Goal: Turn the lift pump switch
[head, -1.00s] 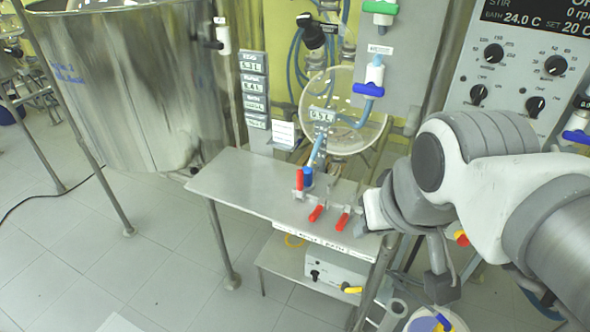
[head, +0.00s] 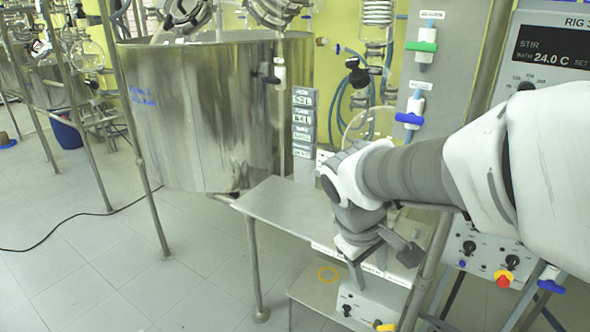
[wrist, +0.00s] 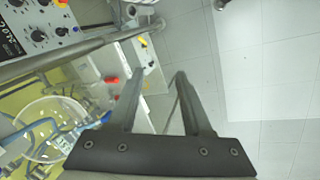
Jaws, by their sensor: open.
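A white box (head: 366,303) stands on the low shelf under the steel bench. It has a black switch knob (head: 346,309) and a yellow handle (head: 384,326) on its front. I cannot read a lift pump label on it. My gripper (head: 383,262) is open and empty, pointing down at the bench's right front edge, above the box and apart from it. In the wrist view my gripper (wrist: 160,76) has both fingers spread, with the yellow handle (wrist: 143,42) beyond them.
The steel bench (head: 285,205) lies left of my arm. A large steel vessel (head: 210,110) stands behind it. A control panel (head: 487,250) with black knobs and a red-and-yellow button is at right. Red valve handles (wrist: 111,79) sit near my left finger.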

